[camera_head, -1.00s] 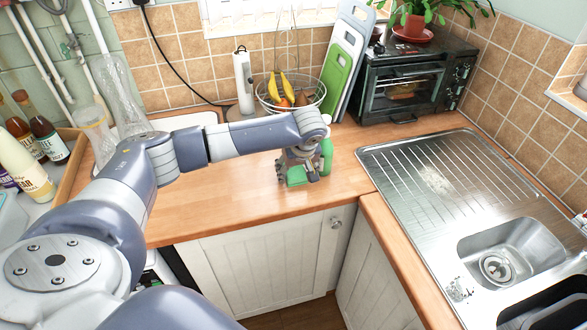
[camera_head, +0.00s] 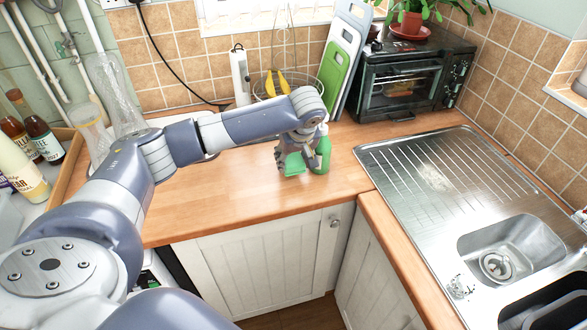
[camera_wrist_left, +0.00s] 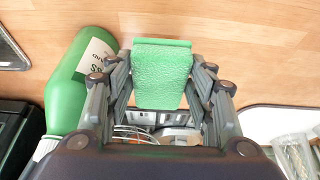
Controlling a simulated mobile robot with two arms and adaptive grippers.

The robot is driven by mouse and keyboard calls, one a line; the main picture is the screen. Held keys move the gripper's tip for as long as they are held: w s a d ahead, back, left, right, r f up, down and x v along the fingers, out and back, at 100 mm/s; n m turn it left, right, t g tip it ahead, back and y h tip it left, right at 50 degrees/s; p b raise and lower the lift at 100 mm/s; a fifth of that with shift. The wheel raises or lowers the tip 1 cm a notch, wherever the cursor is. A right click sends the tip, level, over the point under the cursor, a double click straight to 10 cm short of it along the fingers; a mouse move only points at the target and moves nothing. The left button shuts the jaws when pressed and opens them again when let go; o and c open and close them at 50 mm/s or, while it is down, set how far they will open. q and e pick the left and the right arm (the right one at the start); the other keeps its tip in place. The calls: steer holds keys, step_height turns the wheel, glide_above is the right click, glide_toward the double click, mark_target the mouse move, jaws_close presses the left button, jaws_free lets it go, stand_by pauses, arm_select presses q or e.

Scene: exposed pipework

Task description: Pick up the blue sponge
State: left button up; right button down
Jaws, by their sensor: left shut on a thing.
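The sponge looks green in both views, not blue. It shows in the head view (camera_head: 293,165) at the end of my left arm, and in the wrist view (camera_wrist_left: 162,72) between the fingers. My left gripper (camera_head: 300,158) is shut on the sponge and seems to hold it a little above the wooden worktop. In the head view the fingers and wrist hide part of the sponge. My right gripper is in neither view.
A green bottle (camera_head: 323,152) stands close beside my left gripper; it also shows in the wrist view (camera_wrist_left: 75,85). A wire fruit bowl (camera_head: 262,93) with bananas and a toaster oven (camera_head: 405,85) stand behind. The worktop's front (camera_head: 225,205) is clear. The sink (camera_head: 512,250) is right.

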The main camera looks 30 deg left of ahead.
arm_select(q)
steer(key=s+d+r+b, duration=0.1)
steer(key=s+d+b, duration=0.1)
steer(key=s+d, duration=0.7)
steer(key=s, duration=0.3)
steer(key=shift+s+d+r, duration=0.2)
steer(key=shift+s+d, duration=0.15)
steer(key=shift+d, duration=0.05)
